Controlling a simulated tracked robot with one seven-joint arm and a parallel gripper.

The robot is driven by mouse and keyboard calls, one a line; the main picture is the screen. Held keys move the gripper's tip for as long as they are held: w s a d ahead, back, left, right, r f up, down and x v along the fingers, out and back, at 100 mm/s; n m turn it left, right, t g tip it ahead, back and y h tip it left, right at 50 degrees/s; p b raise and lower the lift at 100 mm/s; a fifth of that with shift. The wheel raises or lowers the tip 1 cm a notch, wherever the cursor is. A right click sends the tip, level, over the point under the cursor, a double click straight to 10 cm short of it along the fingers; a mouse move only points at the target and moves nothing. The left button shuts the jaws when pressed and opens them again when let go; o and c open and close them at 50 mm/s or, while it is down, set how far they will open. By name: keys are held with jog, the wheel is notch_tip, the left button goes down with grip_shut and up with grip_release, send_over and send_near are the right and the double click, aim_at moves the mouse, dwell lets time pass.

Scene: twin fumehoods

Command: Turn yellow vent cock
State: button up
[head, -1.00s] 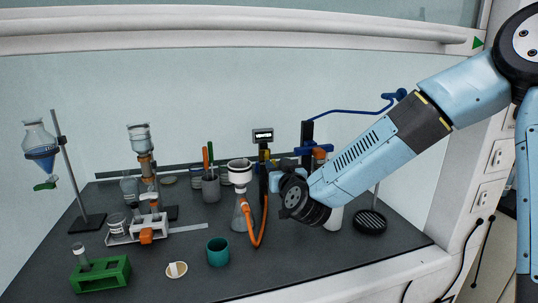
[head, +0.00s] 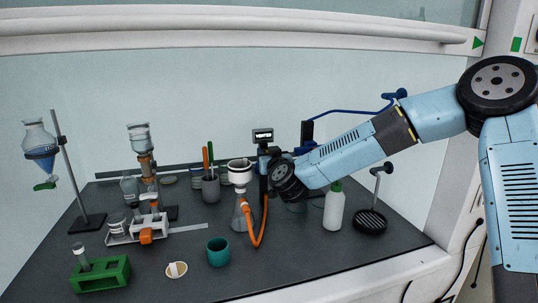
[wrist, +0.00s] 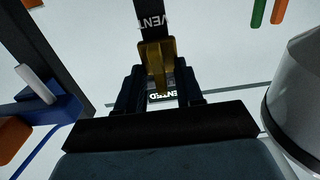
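The yellow vent cock (wrist: 155,60) hangs below a black strip marked VENT in the wrist view, near the middle. The dark fingers of my gripper (wrist: 159,88) stand on either side of its lower part, very close to it. Whether they touch or grip it cannot be told. In the head view my gripper (head: 265,160) is at the post beneath the small display (head: 263,135), and the cock is hidden there. The display text, upside down in the wrist view, appears to read VENTED, partly covered.
Left of my gripper stand a flask with a white funnel (head: 240,172) and orange hose (head: 257,237), and a pen cup (head: 210,188). A white bottle (head: 333,208) and a black round base (head: 370,222) stand right. A teal cup (head: 218,252) is in front.

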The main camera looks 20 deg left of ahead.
jog(key=shift+c, duration=0.2)
grip_shut()
jog(key=shift+d+r+m, duration=0.1)
jog(key=shift+m, duration=0.3)
jog(key=shift+w+d+f+m, duration=0.2)
jog(key=shift+d+f+m, duration=0.1)
jog(key=shift+m, duration=2.55)
jog(key=shift+w+d+f+m, duration=0.25)
jog(key=shift+f+m, duration=0.1)
jog(key=shift+m, duration=2.55)
jog(key=shift+w+d+f+m, duration=0.15)
jog(key=shift+d+f+m, duration=0.15)
jog(key=shift+m, duration=2.55)
